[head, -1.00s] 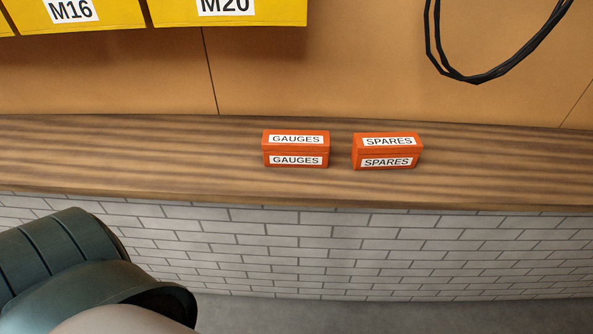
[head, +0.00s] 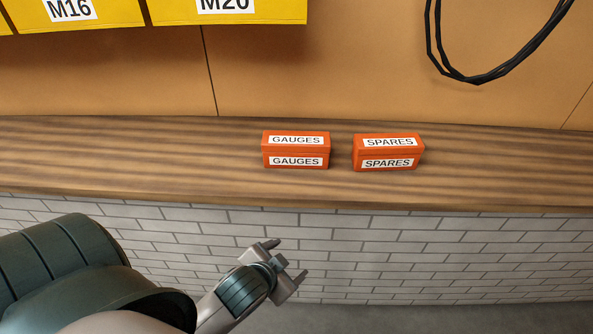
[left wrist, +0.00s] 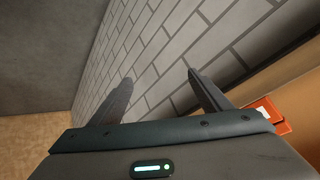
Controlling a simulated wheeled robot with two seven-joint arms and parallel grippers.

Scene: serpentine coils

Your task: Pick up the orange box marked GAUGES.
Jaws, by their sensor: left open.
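The orange box marked GAUGES (head: 296,150) sits upright on the wooden shelf, with white labels on its top and front. A similar orange box marked SPARES (head: 388,153) stands apart to its right. My left gripper (head: 288,259) is open and empty, below and in front of the shelf edge, before the brick wall. In the left wrist view its two fingers (left wrist: 155,85) are spread apart with only brick behind them. Part of an orange box (left wrist: 283,127) shows at the right there, mostly hidden; I cannot tell which box. My right gripper is not in view.
The wooden shelf (head: 130,160) is clear left of the boxes. Its front edge overhangs a white brick wall (head: 400,245). Yellow bins marked M16 and M20 (head: 230,12) hang above at the left. A black cable loop (head: 475,78) hangs at the upper right.

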